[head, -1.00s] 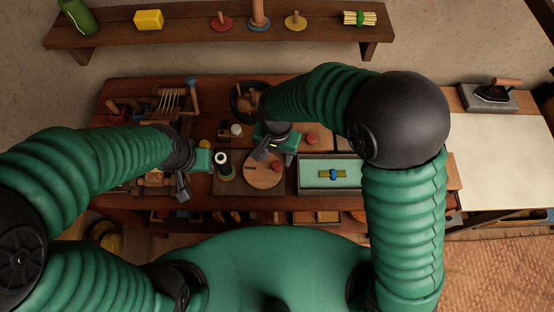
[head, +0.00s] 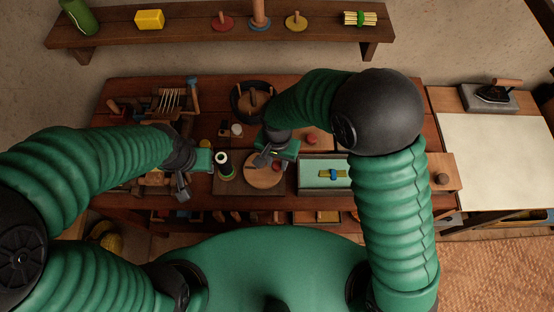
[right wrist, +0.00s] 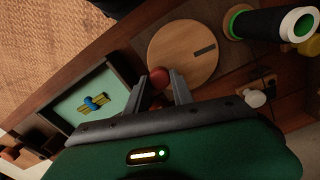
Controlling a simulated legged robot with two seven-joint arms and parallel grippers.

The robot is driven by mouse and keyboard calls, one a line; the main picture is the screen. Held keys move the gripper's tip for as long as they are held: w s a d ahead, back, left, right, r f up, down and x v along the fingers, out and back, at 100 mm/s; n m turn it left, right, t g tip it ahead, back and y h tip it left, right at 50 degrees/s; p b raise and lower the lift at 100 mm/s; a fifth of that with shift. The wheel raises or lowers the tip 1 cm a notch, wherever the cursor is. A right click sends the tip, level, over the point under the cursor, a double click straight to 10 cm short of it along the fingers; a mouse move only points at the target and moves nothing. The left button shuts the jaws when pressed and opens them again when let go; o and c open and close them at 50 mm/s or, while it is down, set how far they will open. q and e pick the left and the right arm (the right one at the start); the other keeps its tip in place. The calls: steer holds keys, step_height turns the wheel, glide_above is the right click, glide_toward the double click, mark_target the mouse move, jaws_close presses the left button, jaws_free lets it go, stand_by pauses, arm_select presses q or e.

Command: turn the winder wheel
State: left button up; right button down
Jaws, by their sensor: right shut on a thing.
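The winder wheel, a pale round wooden disc (head: 265,177), lies flat on a dark wooden board on the bench. It also shows in the right wrist view (right wrist: 184,42), with a dark slot on its face. A red knob (right wrist: 158,77) sits at its rim, between the fingers of my right gripper (right wrist: 158,86), which is shut on it. A black spool with a white rim and green core (head: 223,160) stands left of the wheel. My left gripper (head: 184,187) hangs left of the spool, its jaw opening unclear.
A tray with a pale green bottom (head: 311,181) holds a yellow bundle with a blue band, right of the wheel. A dark bowl (head: 238,110) stands behind. A small peg loom (head: 170,102) is at back left. A shelf (head: 190,32) runs along the back.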

steer(key=shift+w+n, duration=0.15)
steer(key=shift+n, duration=0.15)
steer(key=n, duration=0.1)
steer(key=w+n+p, duration=0.1)
steer(key=n, duration=0.1)
steer(key=shift+w+a+r+p, duration=0.1)
steer(key=shift+w+r+p, duration=0.1)
steer(key=shift+p, duration=0.1)
steer(key=n, duration=0.1)
steer(key=w+n, duration=0.1)
steer(key=n, duration=0.1)
steer(key=n+p, duration=0.1)
steer(key=shift+w+a+f+n, duration=0.1)
steer(key=shift+w+a+n, duration=0.15)
steer(key=shift+a+n, duration=0.15)
steer(key=n, duration=0.2)
steer(key=w+a+n+p, duration=0.1)
steer(key=n, duration=0.1)
steer(key=shift+w+a+n, duration=0.1)
steer(key=shift+a+n, duration=0.1)
steer(key=shift+n, duration=0.1)
steer(key=n, duration=0.1)
steer(key=a+n, duration=0.1)
steer(key=n, duration=0.1)
steer(key=n+p, duration=0.1)
steer(key=shift+w+a+n, duration=0.25)
steer(key=shift+a+n, duration=0.1)
steer(key=shift+n, duration=0.05)
steer(key=c, duration=1.1)
jaws_free()
